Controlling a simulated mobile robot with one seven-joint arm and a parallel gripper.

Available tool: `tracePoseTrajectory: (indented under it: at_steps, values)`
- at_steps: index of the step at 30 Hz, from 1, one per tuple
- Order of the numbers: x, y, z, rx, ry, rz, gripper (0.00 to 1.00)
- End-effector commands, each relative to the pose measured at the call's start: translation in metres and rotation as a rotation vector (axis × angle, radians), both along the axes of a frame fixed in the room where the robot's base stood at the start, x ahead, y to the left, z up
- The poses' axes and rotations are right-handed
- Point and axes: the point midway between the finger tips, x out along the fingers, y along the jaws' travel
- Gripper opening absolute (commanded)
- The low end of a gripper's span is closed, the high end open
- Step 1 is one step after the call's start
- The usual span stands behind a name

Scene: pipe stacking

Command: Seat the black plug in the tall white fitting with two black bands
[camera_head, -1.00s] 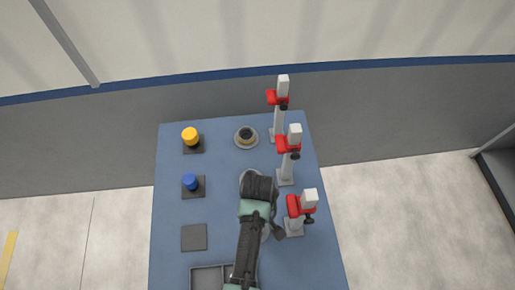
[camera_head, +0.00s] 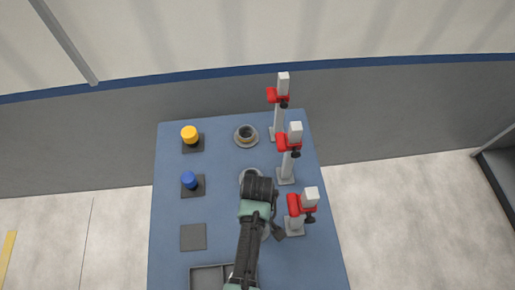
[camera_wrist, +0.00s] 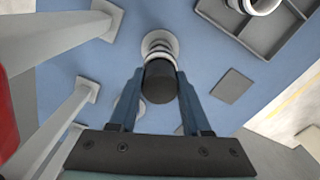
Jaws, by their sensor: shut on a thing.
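My gripper (camera_wrist: 161,85) is shut on the black plug (camera_wrist: 160,84), with a blue finger on each side of it. Beyond the plug in the wrist view, a white fitting with dark bands (camera_wrist: 158,45) stands on a round base. The plug overlaps the fitting's end in this view; I cannot tell whether they touch or how far apart they are. In the head view my wrist (camera_head: 258,190) covers the plug and much of the middle of the table.
Three white posts with red clamps (camera_head: 289,141) stand along the table's right side. A yellow plug (camera_head: 189,133) and a blue plug (camera_head: 188,180) stand on dark pads at left. An empty pad (camera_head: 193,237) and grey tray (camera_head: 207,267) are nearer. Another fitting (camera_head: 246,143) is at the back.

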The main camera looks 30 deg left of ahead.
Motion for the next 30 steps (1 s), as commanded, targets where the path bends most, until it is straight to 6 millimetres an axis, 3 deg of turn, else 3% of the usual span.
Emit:
tracePoseTrajectory:
  at_steps: [2, 3, 9, 20, 26, 30]
  values:
    - [0.000, 0.000, -0.002, 0.000, 0.000, 0.000, 0.00]
    - [0.000, 0.000, -0.002, 0.001, -0.001, 0.000, 0.50]
    - [0.000, 0.000, -0.001, 0.000, 0.000, 0.000, 0.83]
    - [0.000, 0.000, 0.002, 0.000, -0.001, 0.000, 0.83]
    - [0.001, 0.000, 0.026, 0.002, -0.005, 0.000, 0.83]
    - [0.001, 0.000, 0.054, 0.001, -0.006, 0.000, 0.83]
